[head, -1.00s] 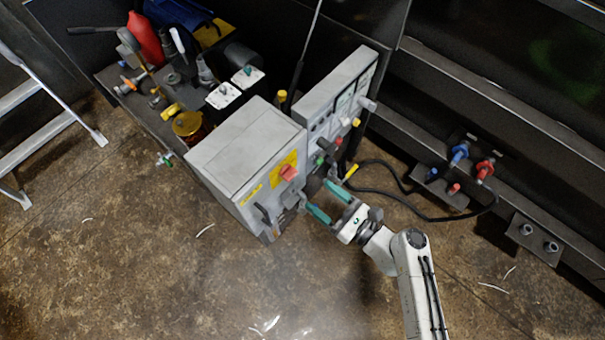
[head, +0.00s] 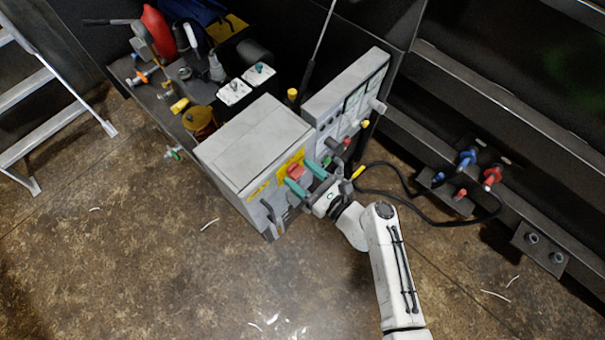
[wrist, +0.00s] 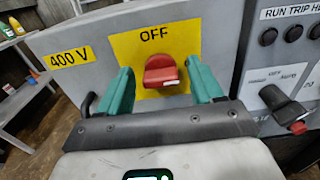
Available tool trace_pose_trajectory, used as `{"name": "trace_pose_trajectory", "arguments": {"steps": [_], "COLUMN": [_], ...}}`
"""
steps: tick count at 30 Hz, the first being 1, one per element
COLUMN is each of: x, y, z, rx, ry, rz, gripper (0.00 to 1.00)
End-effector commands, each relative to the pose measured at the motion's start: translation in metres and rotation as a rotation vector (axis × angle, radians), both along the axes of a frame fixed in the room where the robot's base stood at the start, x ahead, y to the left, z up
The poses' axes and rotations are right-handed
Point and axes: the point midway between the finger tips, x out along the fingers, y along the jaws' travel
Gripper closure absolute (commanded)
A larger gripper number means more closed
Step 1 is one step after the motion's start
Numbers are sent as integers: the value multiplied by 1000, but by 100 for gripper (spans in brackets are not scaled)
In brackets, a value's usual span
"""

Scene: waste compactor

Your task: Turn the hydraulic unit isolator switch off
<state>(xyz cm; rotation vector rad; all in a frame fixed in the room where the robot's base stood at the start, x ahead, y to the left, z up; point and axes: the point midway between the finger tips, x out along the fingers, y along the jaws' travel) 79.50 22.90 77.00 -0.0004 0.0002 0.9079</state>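The red isolator switch (wrist: 162,72) sits on a yellow plate (wrist: 125,50) marked OFF on the grey cabinet's front face, beside a 400 V label (wrist: 68,57). In the head view the switch (head: 295,171) shows partly behind my gripper. My gripper (head: 306,178) is open, its two teal fingers pointing at the cabinet. In the wrist view the gripper (wrist: 160,85) has one finger on each side of the red knob, with gaps to both. Whether the fingertips touch the plate I cannot tell.
A grey control panel (head: 345,95) with buttons stands right of the cabinet (head: 255,140). A black lever with a red tip (wrist: 290,110) juts out right of my gripper. A black handle (wrist: 88,104) is at the left.

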Motion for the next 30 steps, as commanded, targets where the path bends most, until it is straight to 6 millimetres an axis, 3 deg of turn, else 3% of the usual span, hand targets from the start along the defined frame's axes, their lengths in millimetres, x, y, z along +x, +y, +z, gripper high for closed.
{"name": "trace_pose_trajectory", "arguments": {"steps": [2,16,30], "x": [0,0,-1], "y": [0,0,0], "z": [0,0,-2], "rx": [0,0,-74], "ry": [0,0,-95], "rz": [0,0,0], "gripper": [42,87,88]}}
